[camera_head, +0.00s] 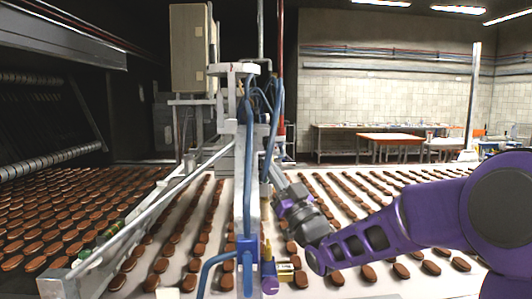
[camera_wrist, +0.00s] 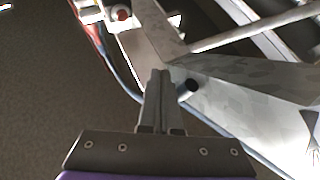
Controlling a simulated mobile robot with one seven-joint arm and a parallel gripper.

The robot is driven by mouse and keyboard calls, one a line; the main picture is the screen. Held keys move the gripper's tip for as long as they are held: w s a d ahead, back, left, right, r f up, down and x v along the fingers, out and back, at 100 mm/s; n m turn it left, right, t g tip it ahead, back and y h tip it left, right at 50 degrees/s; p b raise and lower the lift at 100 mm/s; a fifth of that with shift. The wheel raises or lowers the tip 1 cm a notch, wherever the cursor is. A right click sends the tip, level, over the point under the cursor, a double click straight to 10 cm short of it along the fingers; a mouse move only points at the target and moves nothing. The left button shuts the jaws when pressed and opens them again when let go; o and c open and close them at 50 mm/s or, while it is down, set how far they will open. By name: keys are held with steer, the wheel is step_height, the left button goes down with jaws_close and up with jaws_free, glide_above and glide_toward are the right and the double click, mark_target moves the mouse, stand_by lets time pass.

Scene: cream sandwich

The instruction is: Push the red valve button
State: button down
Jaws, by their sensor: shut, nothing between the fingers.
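The red button (camera_wrist: 122,14) shows in the wrist view as a small round red knob on a pale metal fitting near the top edge. I cannot make it out for certain in the head view. My gripper (camera_wrist: 160,73) has its fingers together and holds nothing; the tips point towards the machine frame, below and right of the button in the picture. A gap shows between the tips and the button. In the head view my gripper (camera_head: 274,172) is beside the blue-hosed post, its tips partly hidden behind the hose.
The metal post (camera_head: 240,190) with blue hoses stands left of my gripper. Rows of brown sandwich biscuits lie on the conveyor (camera_head: 330,225). Tables (camera_head: 390,138) stand far back.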

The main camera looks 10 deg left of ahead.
steer(key=w+a+p, duration=0.1)
steer(key=w, duration=0.7)
steer(key=shift+w+a+p, duration=0.3)
steer(key=shift+w+a, duration=0.05)
stand_by(1.8)
steer(key=shift+w+b, duration=0.4)
